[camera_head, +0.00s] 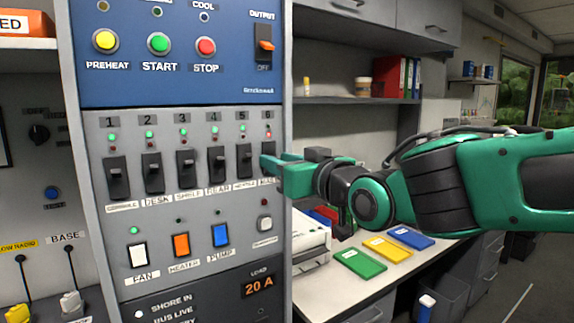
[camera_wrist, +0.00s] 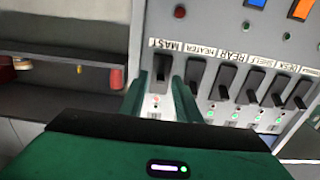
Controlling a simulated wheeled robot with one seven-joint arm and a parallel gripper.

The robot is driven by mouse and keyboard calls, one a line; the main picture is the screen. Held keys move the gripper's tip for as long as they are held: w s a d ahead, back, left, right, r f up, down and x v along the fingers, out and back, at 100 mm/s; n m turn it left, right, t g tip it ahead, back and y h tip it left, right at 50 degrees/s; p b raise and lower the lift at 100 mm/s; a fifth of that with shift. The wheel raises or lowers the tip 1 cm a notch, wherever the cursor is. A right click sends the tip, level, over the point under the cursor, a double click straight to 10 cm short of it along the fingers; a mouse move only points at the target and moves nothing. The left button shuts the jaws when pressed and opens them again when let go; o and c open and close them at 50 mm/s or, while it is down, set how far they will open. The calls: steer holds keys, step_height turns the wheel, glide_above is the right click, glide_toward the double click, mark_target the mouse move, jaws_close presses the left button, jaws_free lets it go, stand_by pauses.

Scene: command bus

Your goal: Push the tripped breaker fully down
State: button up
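The breaker panel (camera_head: 190,128) carries a row of black breakers numbered 1 to 6. Breaker 6, labelled MAST (camera_head: 268,148), is at the right end and has a red lamp lit (camera_head: 268,135); breakers 1 to 5 show green lamps. My green gripper (camera_head: 277,163) comes in from the right and covers the lower part of breaker 6. In the wrist view, which is upside down, the MAST breaker (camera_wrist: 162,66) lies between the two fingertips of my gripper (camera_wrist: 162,84). The fingers are apart, with a gap between them. I cannot tell whether they touch the breaker or its exact lever position.
Breaker 5, HEATER (camera_head: 244,160), stands close to the left of breaker 6. Below are rocker switches, including a blue one (camera_head: 221,235) and a grey one (camera_head: 265,223). A counter (camera_head: 340,292) with coloured folders lies under my arm at right.

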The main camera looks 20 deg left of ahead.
jaws_close()
steer(key=shift+f, duration=0.1)
steer(key=t+y, duration=0.1)
steer(key=f+t+y, duration=0.2)
steer(key=y, duration=0.1)
steer(key=shift+w+a+f, duration=0.2)
steer(key=shift+w, duration=0.05)
stand_by(0.5)
steer(key=shift+w+d+f+t, duration=0.1)
steer(key=shift+d+t, duration=0.05)
steer(key=shift+t, duration=0.25)
